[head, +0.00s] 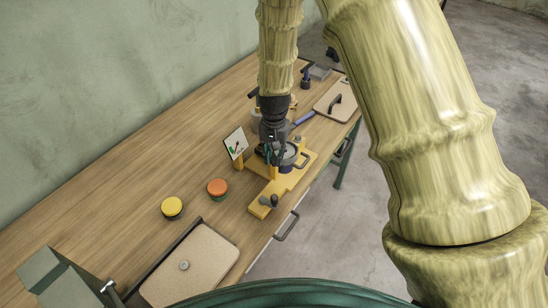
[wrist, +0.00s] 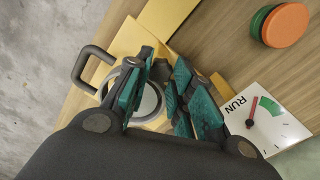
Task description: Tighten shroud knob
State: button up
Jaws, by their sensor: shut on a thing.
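My gripper (head: 274,156) points down at the yellow fixture (head: 305,168) near the table's front edge. In the wrist view its teal-padded fingers (wrist: 162,88) are closed in over the fixture. The shroud knob is mostly hidden between the fingers, and its shape cannot be made out. A round grey-rimmed part (wrist: 150,103) of the fixture shows beside and behind the fingers. A white dial card marked RUN (wrist: 265,113) stands beside the fixture, with a green sector and a red needle; it also shows in the head view (head: 236,143).
An orange button (head: 217,187) and a yellow button (head: 172,207) stand left of the fixture. A tan board (head: 205,262) lies in front, and another board (head: 328,103) lies behind. A dark drawer handle (head: 287,229) juts from the front edge. Bare table lies at the left.

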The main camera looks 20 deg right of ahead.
dwell(0.4)
jog(key=shift+m+p, duration=0.6)
jog(key=shift+m, duration=1.2)
jog(key=shift+r+m+p, duration=0.1)
jog(key=shift+m+p, duration=0.35)
jog(key=shift+m, duration=1.25)
jog(key=shift+p, duration=0.3)
jog(key=m, duration=0.3)
jog(key=shift+m, duration=0.3)
